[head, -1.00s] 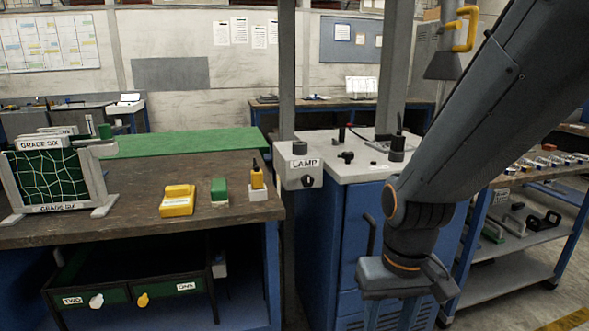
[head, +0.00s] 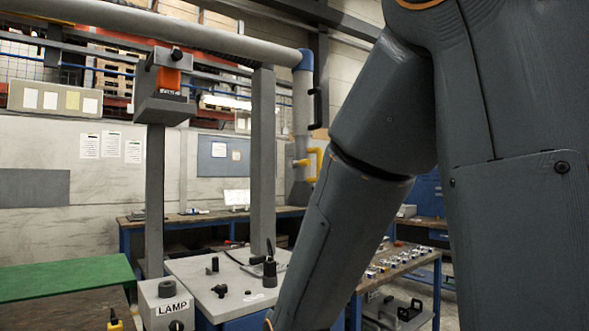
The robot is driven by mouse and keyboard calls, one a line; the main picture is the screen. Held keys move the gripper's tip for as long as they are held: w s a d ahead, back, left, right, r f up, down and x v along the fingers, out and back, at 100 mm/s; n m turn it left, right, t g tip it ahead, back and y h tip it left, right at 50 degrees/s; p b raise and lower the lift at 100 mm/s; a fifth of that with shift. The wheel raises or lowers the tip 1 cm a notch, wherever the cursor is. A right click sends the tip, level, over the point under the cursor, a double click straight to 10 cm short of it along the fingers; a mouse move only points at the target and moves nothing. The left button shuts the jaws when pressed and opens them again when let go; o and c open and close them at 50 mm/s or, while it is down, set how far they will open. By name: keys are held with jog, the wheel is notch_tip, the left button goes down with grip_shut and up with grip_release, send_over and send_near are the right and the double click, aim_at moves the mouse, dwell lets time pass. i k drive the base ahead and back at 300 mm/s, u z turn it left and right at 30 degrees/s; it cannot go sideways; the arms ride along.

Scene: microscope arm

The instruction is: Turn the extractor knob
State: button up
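No knob in view has a readable extractor label. A grey box (head: 173,97) on a post stands at the upper left, with a black knob (head: 177,54) on top and an orange part (head: 168,78) in its front. A yellow handle (head: 315,163) is on the lower duct. A LAMP box (head: 166,300) with a black knob (head: 177,325) stands at the bottom. My gripper is below the frame, out of view.
A light-topped cabinet (head: 220,303) carries several small black fittings. A green surface (head: 60,290) lies at the left. A bench with small parts (head: 385,262) stands at the right. My arm covers much of the right side.

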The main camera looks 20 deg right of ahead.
aim_at(220, 290)
jog(key=u, duration=0.3)
jog(key=i, duration=1.05)
jog(key=z, duration=0.45)
